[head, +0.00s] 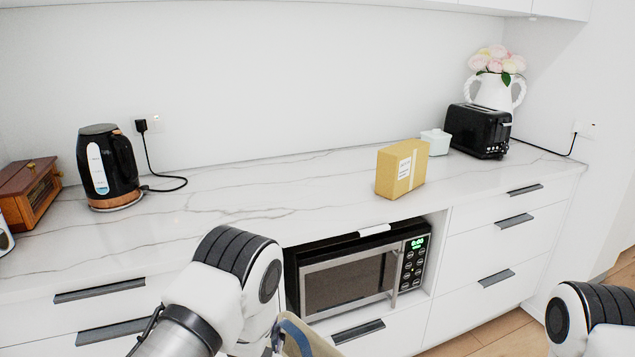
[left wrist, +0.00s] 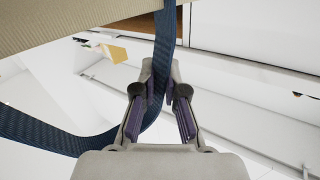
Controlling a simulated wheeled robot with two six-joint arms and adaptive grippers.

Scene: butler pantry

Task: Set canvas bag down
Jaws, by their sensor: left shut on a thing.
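The canvas bag (left wrist: 75,28) is beige with a dark blue strap (left wrist: 165,40); its body fills the upper left of the left wrist view. My left gripper (left wrist: 165,92) is shut on the blue strap, which runs between its fingers and curves away to the left. In the head view, only a small beige and blue part of the bag (head: 296,338) shows at the bottom edge, in front of the cabinets; the rest is out of frame. My right arm shows at the lower right of the head view, but its gripper is out of view.
A marble counter (head: 260,215) holds a black kettle (head: 108,168), a wooden box (head: 28,195), a cardboard box (head: 400,170), a white container (head: 436,141), a toaster (head: 478,130) and a flower vase (head: 494,92). Free counter lies between kettle and cardboard box. A microwave (head: 350,283) sits below.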

